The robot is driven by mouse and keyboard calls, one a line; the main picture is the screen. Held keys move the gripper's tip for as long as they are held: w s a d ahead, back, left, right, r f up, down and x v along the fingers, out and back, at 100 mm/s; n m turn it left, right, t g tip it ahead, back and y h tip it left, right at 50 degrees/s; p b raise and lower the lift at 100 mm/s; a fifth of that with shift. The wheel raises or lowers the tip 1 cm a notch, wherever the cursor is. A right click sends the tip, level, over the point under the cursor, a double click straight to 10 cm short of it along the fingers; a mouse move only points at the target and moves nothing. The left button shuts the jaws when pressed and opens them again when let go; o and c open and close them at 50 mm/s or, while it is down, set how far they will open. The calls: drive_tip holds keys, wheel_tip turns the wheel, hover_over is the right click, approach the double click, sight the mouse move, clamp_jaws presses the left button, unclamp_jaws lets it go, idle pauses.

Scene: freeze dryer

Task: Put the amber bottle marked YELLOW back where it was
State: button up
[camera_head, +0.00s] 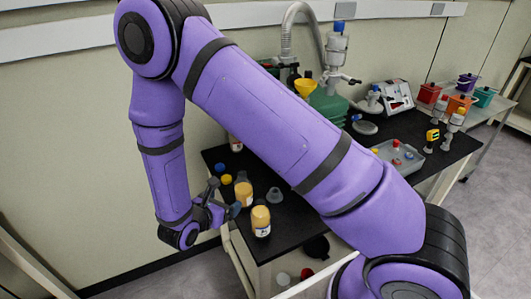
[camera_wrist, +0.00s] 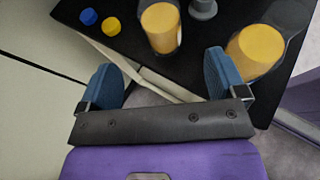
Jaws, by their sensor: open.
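Two amber bottles with yellowish tops stand upright near the front left edge of the black bench top. The farther bottle (camera_head: 243,191) also shows in the wrist view (camera_wrist: 161,28). The nearer bottle (camera_head: 261,221) is at the bench corner and in the wrist view (camera_wrist: 255,48) lies beyond my right finger. A pale label shows on the nearer one, but I cannot read which is marked YELLOW. My gripper (camera_head: 224,197) is open and empty, just off the bench edge, left of both bottles. In the wrist view its blue fingers (camera_wrist: 160,65) are spread with the farther bottle ahead of the gap.
A grey tray (camera_head: 400,171) and glassware stand farther right. My arm crosses above the bench.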

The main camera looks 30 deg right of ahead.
drive_tip(key=s+d+r+m+g, duration=0.2)
drive_tip(key=d+r+m, duration=0.2)
drive_tip(key=r, duration=0.4)
drive_tip(key=s+d+r+m+g+y, duration=0.1)
drive_tip(key=d+r+m+g, duration=0.3)
drive_tip(key=r, duration=0.4)
drive_tip(key=s+d+r+m+g, duration=0.1)
drive_tip(key=s+d+r+m, duration=0.1)
drive_tip(key=d+r+m, duration=0.45)
drive_tip(key=s+d+r+m+t+y, duration=0.1)
drive_tip(key=s+r+m+t+y, duration=0.3)
drive_tip(key=s+r+m+y, duration=0.5)
drive_tip(key=s+r+m, duration=0.1)
drive_tip(key=s+r, duration=0.7)
drive_tip(key=shift+s+d+m+t+y, duration=0.2)
drive_tip(key=shift+s+m+t+y, duration=0.1)
drive_tip(key=shift+m+y, duration=0.1)
